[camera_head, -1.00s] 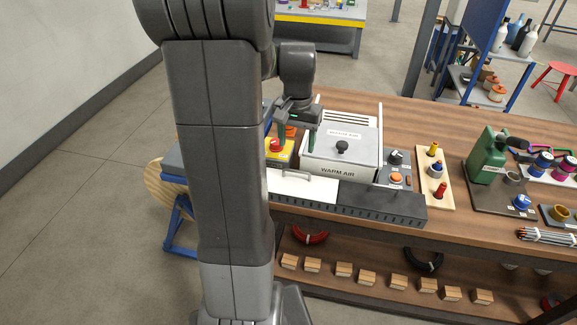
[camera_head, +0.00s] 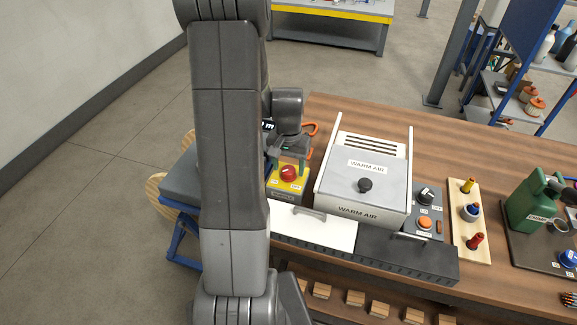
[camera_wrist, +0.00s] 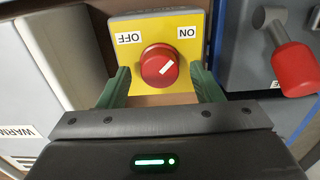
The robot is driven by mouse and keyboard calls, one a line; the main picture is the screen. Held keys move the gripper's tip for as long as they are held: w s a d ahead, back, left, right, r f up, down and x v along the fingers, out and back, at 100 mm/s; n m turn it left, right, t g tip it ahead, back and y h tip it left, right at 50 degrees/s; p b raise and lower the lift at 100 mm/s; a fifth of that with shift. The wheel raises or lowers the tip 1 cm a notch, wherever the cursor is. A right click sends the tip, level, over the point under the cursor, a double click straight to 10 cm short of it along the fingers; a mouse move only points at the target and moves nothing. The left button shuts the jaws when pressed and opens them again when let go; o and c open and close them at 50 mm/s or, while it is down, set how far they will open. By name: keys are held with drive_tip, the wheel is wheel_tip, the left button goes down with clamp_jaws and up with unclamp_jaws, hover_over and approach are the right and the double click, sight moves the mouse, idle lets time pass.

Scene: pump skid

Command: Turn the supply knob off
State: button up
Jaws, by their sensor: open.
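The supply knob is a round red knob (camera_head: 290,173) on a yellow box (camera_head: 278,188) at the bench's left end. In the wrist view the knob (camera_wrist: 158,66) faces me on its yellow plate (camera_wrist: 187,82), with OFF on the left and ON on the right. Its white mark points up and right, toward the ON label. My gripper (camera_wrist: 160,82) is open, its green fingers at the left and right of the knob with gaps showing. In the head view my gripper (camera_head: 287,160) is just behind and above the knob.
The WARM AIR box (camera_head: 340,205) stands close to the right of the knob. A white panel (camera_head: 320,230) with a handle lies in front. In the wrist view a red-ended lever (camera_wrist: 295,68) on a grey-blue box is near the right finger. An orange handle (camera_head: 310,130) is behind.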

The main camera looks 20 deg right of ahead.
drive_tip(key=shift+f, duration=0.45)
drive_tip(key=c, duration=1)
